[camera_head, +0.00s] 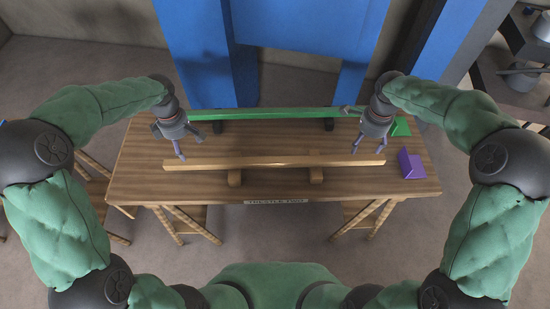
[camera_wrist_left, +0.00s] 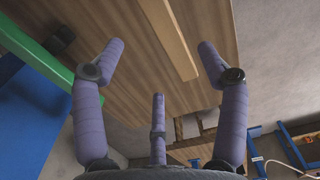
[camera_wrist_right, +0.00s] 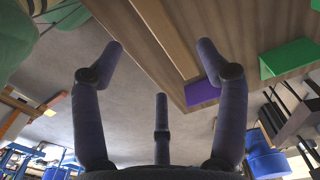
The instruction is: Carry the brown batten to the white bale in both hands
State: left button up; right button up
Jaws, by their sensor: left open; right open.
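The brown batten (camera_head: 275,161) is a long light-brown bar lying left to right across two low wooden rests near the table's front. Its left end shows between my spread fingers in the left wrist view (camera_wrist_left: 172,40), and its right end in the right wrist view (camera_wrist_right: 162,36). I see no white bale in any view.
A green batten (camera_head: 265,114) lies along the back of the wooden table (camera_head: 130,180) on dark rests. A purple block (camera_head: 411,164) and a green block (camera_head: 400,127) stand at the right end. Blue structures (camera_head: 290,30) rise behind the table.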

aim_at(192, 160)
pick_arm(q)
jog(key=shift+s, duration=0.2)
pick_arm(e)
jog(key=shift+s, duration=0.2)
pick_arm(q)
jog(key=shift+w+f, duration=0.1)
jog(key=shift+f, duration=0.5)
pick_arm(e)
jog(key=shift+w+f, duration=0.1)
jog(key=shift+f, duration=0.5)
pick_arm(q)
notch_tip(192, 160, down, 10)
jog(key=shift+r, duration=0.2)
pick_arm(e)
notch_tip(192, 160, down, 10)
jog(key=shift+r, duration=0.2)
pick_arm(q)
grip_shut()
pick_arm(e)
jog(key=shift+r, duration=0.1)
grip_shut()
